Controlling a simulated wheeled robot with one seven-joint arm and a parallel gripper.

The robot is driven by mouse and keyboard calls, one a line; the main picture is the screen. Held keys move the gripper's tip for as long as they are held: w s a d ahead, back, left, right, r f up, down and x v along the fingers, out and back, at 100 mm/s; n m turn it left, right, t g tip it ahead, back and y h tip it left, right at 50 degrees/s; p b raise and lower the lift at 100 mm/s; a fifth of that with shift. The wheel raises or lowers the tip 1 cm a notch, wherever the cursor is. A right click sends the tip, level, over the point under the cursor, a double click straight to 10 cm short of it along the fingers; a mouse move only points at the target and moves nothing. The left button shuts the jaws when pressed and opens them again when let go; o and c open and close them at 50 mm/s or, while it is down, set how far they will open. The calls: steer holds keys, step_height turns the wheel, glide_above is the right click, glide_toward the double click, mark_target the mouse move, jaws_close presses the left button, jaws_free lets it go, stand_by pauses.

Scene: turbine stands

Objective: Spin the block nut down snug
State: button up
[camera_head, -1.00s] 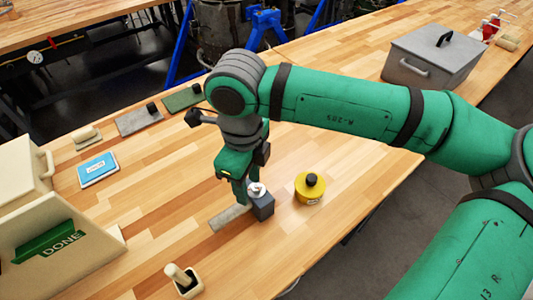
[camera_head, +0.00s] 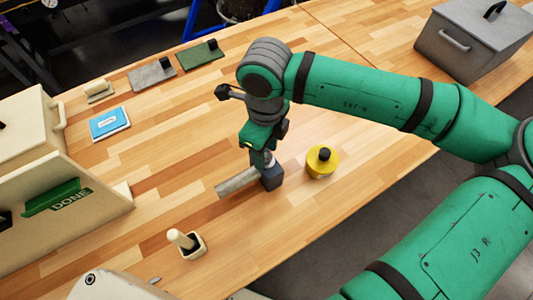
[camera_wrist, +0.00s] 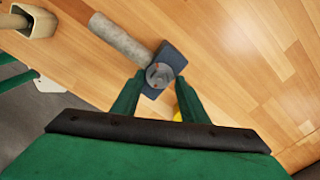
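A dark grey block (camera_head: 271,179) with a pale grey bar (camera_head: 237,183) running out to its left rests on the bench. They also show in the wrist view, the block (camera_wrist: 174,55) joined to the bar (camera_wrist: 118,38). A round grey metal nut (camera_wrist: 159,75) sits on the block's face in the wrist view. My gripper (camera_head: 264,165) points down over the block. In the wrist view my gripper (camera_wrist: 160,76) has its fingers apart, one on each side of the nut, with small gaps seeming to show. In the head view the fingers mostly hide the nut.
A yellow round container (camera_head: 322,162) with a black knob stands close to the block's right. A cream holder (camera_head: 190,245) with a peg stands in front. The DONE bin (camera_head: 62,200) is at left, a grey lidded box (camera_head: 468,42) at back right. Bench between is clear.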

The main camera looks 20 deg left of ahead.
steer(key=shift+f, duration=0.45)
jaws_close()
steer(key=m, duration=0.4)
steer(key=shift+m, duration=0.3)
steer(key=m, duration=1.3)
steer(key=shift+o, duration=1.6)
jaws_free()
steer(key=shift+r, duration=0.1)
